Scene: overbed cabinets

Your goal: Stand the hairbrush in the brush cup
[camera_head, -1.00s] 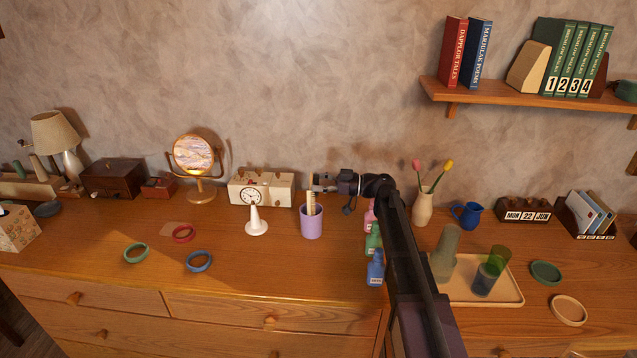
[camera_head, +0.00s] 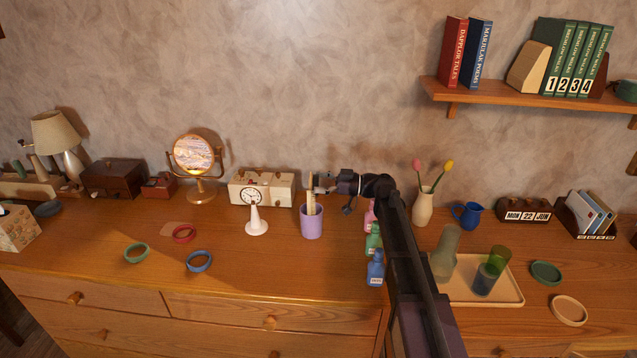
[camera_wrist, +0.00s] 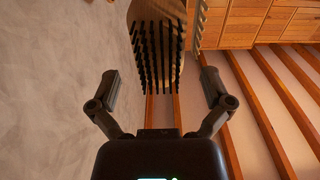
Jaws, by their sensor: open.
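The wooden hairbrush (camera_head: 311,200) stands nearly upright in the purple brush cup (camera_head: 311,224), its upper part rising above the rim. In the wrist view the brush (camera_wrist: 158,45) shows its dark bristles ahead of and between my fingers. My gripper (camera_head: 320,184) is beside the upper part of the brush, above the cup, reaching in from the right. In the wrist view my gripper (camera_wrist: 160,78) has its fingers wide apart, with a gap on each side of the brush. The brush's lower end is hidden inside the cup.
A white clock (camera_head: 253,202) on a stand is left of the cup. Pink, green and blue bottles (camera_head: 375,268) stand to the right, near my arm. A cream box (camera_head: 270,186) is behind. The dresser top (camera_head: 270,268) in front of the cup is clear.

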